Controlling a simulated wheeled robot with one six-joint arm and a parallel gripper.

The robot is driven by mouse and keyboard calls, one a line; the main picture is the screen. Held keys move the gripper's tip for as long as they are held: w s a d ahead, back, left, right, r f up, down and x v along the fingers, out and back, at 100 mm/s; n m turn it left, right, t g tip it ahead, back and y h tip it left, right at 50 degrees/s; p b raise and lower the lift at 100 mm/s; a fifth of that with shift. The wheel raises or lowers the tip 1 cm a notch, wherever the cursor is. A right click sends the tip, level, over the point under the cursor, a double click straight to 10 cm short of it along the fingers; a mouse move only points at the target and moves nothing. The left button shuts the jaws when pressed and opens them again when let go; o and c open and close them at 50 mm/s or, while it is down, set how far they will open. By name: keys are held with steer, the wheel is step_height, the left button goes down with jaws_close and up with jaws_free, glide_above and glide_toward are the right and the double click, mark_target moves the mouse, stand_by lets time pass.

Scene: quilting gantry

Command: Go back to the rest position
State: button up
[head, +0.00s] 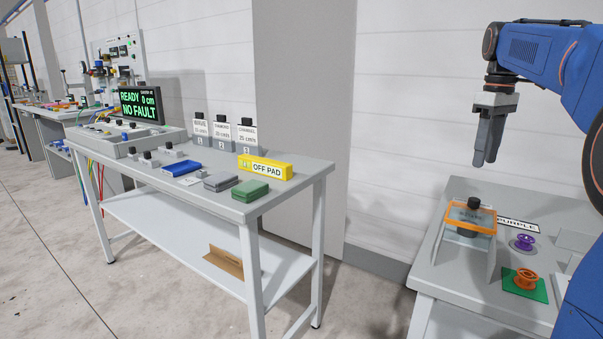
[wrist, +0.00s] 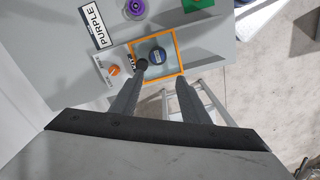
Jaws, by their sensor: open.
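My gripper (head: 485,163) hangs from my blue arm at the right of the head view, fingers pointing down. It is open and empty, in the air above the small grey table. In the wrist view the two fingers (wrist: 162,78) are spread apart with nothing between them. Below them is an orange-framed clear cover (head: 470,217) with a dark knob on top. Its orange frame (wrist: 181,55) also shows in the wrist view, apart from the fingers.
A purple spool (head: 523,242) and an orange spool on a green pad (head: 540,292) stand on the right table beside a PURPLE label (head: 519,223). Floor shows between the tables.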

steer(key=s+a+f+m+t, duration=0.2)
steer(key=s+a+f, duration=0.3)
steer(key=s+a, duration=0.4)
steer(key=s+a+f+m+t, duration=0.1)
steer(key=s+a+f+m, duration=0.1)
steer(key=s+f, duration=0.8)
steer(key=s+a+f+m+t, duration=0.1)
steer(key=s+a+f, duration=0.4)
steer(key=s+f, duration=0.6)
step_height(320, 180, down, 2)
steer(key=shift+s+a+m+t, duration=0.3)
steer(key=shift+m+t, duration=0.1)
steer(key=shift+m, duration=0.2)
